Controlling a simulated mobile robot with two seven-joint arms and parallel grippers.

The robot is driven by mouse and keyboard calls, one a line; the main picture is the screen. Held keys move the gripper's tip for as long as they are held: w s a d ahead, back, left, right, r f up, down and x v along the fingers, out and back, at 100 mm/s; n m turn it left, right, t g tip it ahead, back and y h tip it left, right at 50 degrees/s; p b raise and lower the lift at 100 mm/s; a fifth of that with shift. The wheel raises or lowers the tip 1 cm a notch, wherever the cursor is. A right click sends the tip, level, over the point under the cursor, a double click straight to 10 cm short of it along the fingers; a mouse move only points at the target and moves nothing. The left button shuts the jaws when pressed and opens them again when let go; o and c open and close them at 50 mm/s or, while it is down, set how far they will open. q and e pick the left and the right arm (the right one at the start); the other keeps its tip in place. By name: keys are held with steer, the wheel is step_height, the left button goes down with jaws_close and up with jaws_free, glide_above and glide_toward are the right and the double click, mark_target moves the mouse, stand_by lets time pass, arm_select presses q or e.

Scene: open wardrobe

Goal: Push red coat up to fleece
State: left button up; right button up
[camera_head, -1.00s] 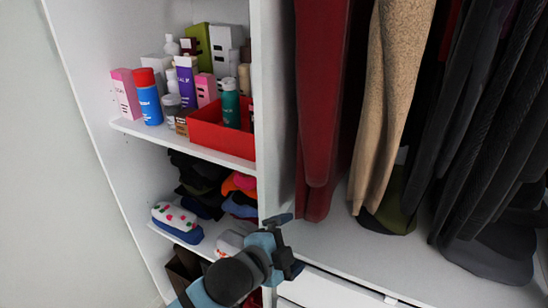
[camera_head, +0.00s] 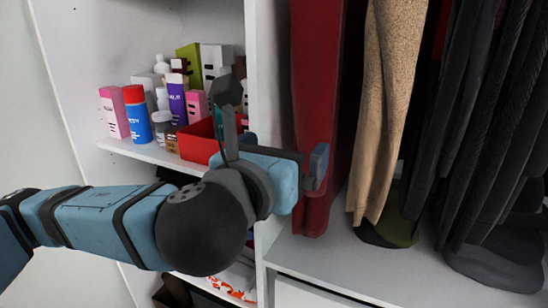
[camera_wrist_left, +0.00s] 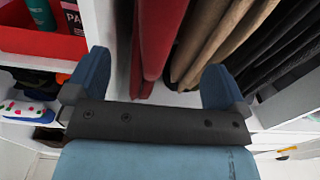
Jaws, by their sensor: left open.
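The red coat (camera_head: 318,85) hangs at the left end of the hanging space, beside the white divider. The tan fleece (camera_head: 388,100) hangs to its right, with a narrow dark gap between them. My left gripper (camera_head: 285,155) is at the divider's front edge and partly covers the coat's lower left part. In the left wrist view the gripper (camera_wrist_left: 152,82) is open and empty. The red coat (camera_wrist_left: 158,35) and the fleece (camera_wrist_left: 208,38) show ahead, between its fingers. I cannot tell whether a finger touches the coat. My right gripper is out of view.
The white divider (camera_head: 266,60) stands left of the coat. Left of it, a shelf holds bottles, boxes and a red tray (camera_head: 196,143), partly behind my arm. Several dark garments (camera_head: 490,130) hang right of the fleece.

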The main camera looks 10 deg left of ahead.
mark_target(313, 123)
arm_select(q)
steer(key=x, duration=0.4)
steer(key=p+x, duration=0.1)
steer(key=x, duration=0.4)
steer(key=p+x, duration=0.1)
steer(key=x, duration=0.3)
steer(key=shift+w+a+r, duration=0.1)
steer(key=shift+w+r, duration=0.25)
steer(key=c, duration=1.4)
steer(key=shift+s+d+m, duration=0.2)
steer(key=shift+d+m, duration=0.1)
steer(key=shift+d, duration=0.05)
